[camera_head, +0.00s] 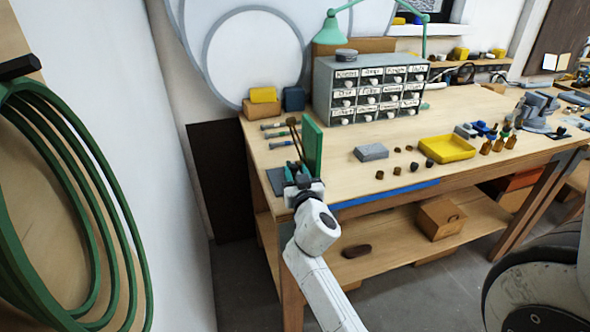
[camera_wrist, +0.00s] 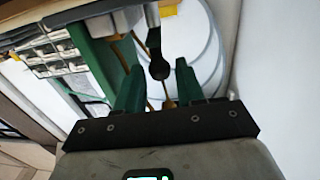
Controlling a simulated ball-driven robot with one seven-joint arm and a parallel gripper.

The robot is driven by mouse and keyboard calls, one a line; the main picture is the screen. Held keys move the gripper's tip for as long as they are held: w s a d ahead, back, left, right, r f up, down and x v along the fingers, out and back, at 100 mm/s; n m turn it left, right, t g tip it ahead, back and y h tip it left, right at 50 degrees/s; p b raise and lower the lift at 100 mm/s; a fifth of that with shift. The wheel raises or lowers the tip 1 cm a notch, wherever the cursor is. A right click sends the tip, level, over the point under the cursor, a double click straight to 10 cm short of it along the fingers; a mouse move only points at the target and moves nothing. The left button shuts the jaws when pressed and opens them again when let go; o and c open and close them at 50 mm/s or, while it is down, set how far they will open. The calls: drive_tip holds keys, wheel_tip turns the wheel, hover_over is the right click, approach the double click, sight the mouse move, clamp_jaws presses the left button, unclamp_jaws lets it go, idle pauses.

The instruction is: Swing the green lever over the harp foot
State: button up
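My gripper (camera_head: 299,168) is at the left front corner of the workbench, close to a tall green upright plate (camera_head: 312,146). In the wrist view its two green fingers (camera_wrist: 158,76) stand apart with a gap between them. A dark bar with a rounded end (camera_wrist: 158,58) shows in line with this gap; I cannot tell whether it touches a finger. Thin brass rods (camera_wrist: 119,56) rise beside it, and the green plate (camera_wrist: 94,52) is to the left. I cannot make out for certain which part is the green lever. The harp foot is not clearly visible, probably hidden by the gripper.
A drawer cabinet (camera_head: 368,91) stands at the back of the workbench (camera_head: 343,186). Screwdrivers (camera_head: 280,134) lie behind the fixture. A grey block (camera_head: 371,152), small brown parts and a yellow tray (camera_head: 447,149) are to the right. A green hose coil (camera_head: 75,190) hangs at far left.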

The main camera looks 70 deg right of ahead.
drive_tip(key=shift+w+d, duration=0.25)
drive_tip(key=shift+d, duration=0.15)
clamp_jaws()
